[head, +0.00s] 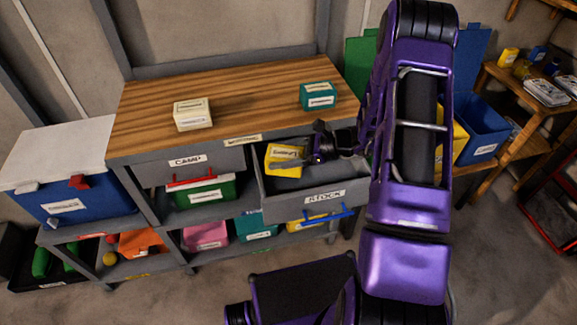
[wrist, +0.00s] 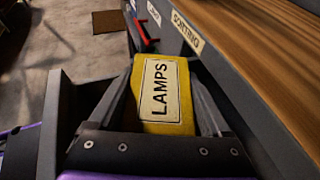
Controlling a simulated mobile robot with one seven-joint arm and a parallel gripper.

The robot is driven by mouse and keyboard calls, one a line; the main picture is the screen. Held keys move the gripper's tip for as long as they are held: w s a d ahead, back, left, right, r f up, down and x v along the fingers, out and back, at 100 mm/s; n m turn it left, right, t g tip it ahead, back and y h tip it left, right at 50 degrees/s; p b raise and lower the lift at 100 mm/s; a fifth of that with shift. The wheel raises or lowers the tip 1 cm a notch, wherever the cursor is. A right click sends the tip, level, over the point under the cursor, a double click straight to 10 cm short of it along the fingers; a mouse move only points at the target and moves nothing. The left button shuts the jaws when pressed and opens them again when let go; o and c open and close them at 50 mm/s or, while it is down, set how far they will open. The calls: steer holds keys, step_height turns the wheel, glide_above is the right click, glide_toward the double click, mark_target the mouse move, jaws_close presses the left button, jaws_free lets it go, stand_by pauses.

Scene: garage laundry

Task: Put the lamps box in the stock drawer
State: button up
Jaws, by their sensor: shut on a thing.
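The lamps box (head: 284,160) is yellow with a white label. In the wrist view the lamps box (wrist: 162,97) shows its "LAMPS" label between the fingers. My gripper (head: 308,154) is shut on it; in the wrist view my gripper (wrist: 160,110) has a finger on each side of the box. The stock drawer (head: 323,197) is pulled open below the bench top, with a blue handle. The box is at the drawer's left end, at about the height of its walls. I cannot tell whether it touches the drawer floor.
On the wooden bench top (head: 235,97) stand a cream box (head: 193,114) and a teal box (head: 318,95). The camp drawer (head: 188,164), with a red handle, is left of the stock drawer. Colored bins fill the shelf below. The rest of the stock drawer looks empty.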

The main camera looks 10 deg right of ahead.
mark_target(282, 170)
steer(key=shift+f, duration=2.95)
steer(key=shift+f+b, duration=0.2)
steer(key=shift+b, duration=0.15)
steer(key=o, duration=1.3)
steer(key=shift+r, duration=0.25)
steer(key=v, duration=1.2)
